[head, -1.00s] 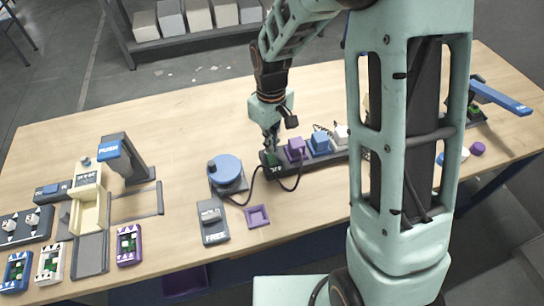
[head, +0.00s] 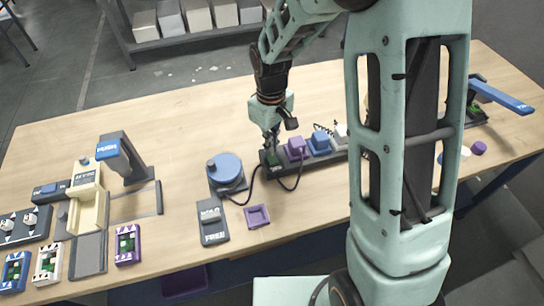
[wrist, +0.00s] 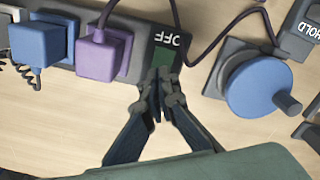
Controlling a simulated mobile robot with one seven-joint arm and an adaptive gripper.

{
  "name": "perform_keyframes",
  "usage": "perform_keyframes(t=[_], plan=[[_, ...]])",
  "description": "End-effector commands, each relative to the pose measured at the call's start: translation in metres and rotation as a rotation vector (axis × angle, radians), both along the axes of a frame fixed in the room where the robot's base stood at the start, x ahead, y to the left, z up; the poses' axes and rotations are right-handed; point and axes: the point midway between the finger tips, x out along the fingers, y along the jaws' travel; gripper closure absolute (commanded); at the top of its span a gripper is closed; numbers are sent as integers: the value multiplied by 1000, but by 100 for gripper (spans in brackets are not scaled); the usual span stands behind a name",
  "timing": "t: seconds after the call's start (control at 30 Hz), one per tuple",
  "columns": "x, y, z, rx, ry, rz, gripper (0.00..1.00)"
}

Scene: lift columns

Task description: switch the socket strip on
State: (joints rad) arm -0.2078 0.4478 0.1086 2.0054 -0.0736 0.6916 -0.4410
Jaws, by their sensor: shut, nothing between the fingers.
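The socket strip (head: 328,156) is a long dark bar on the table, with a purple plug (head: 296,147) and a blue plug (head: 321,140) in it. Both plugs show in the wrist view too. At the strip's end in the wrist view is a green switch (wrist: 164,58) beside a white "OFF" label (wrist: 167,39). My gripper (wrist: 158,92) is shut and empty, its dark fingertips close to the green switch. The fingertips hide part of the switch's near edge, and I cannot tell whether they touch it.
A blue round knob unit (head: 226,171) stands left of the strip, with a dark cable between them. A grey "FREE" box (head: 212,222) and a purple tray (head: 257,216) lie in front. A press-like fixture (head: 122,158) stands at left. Bare table lies behind the strip.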

Motion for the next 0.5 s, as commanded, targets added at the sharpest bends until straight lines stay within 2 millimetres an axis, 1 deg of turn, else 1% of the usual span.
perform_keyframes(t=[0.5], plan=[[0, 0, -9, 0, 0, 0, 100]])
